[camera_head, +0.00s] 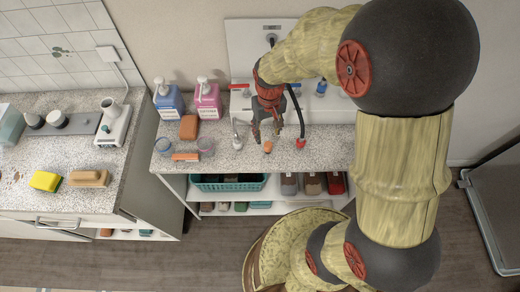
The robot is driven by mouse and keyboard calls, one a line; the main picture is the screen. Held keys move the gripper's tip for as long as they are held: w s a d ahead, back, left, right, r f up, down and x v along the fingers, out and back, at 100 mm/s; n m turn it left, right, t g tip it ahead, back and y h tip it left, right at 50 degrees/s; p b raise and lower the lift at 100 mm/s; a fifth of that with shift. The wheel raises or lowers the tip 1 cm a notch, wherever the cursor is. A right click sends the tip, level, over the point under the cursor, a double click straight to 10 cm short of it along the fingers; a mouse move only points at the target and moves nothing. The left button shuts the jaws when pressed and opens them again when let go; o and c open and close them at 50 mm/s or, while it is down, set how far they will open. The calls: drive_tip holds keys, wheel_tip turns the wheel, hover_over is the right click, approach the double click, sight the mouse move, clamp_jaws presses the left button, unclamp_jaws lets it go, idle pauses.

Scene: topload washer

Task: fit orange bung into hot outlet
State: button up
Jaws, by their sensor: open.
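A small orange piece, which looks like the bung (267,147), sits on the speckled counter near its front edge. My gripper (267,136) points down over it with its fingers apart, one to each side. I cannot tell whether the fingers touch it or how far above the counter they are. On the white wall panel behind, a red-marked fitting (240,87), probably the hot outlet, shows left of my gripper. A blue-marked fitting (321,87) shows to the right. My arm hides part of the panel.
A white hose end (237,143) lies left of the bung; a black hose with a red end (300,143) is at its right. Blue (168,100) and pink (208,100) bottles, an orange-brown block (189,127) and clear cups (206,146) stand farther left.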

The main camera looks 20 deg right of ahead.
sight(268, 144)
wheel_tip(268, 144, down, 3)
drive_tip(key=shift+s+r+b, duration=0.1)
drive_tip(key=shift+b, duration=0.2)
drive_tip(key=f, duration=0.1)
drive_tip(key=f+b, duration=0.1)
drive_tip(key=f, duration=0.3)
drive_tip(key=shift+s+b, duration=0.35)
drive_tip(key=shift+s, duration=0.05)
drive_tip(key=c, duration=0.3)
drive_tip(key=c, duration=0.7)
drive_tip(key=shift+c, duration=0.2)
drive_tip(key=shift+r, duration=0.15)
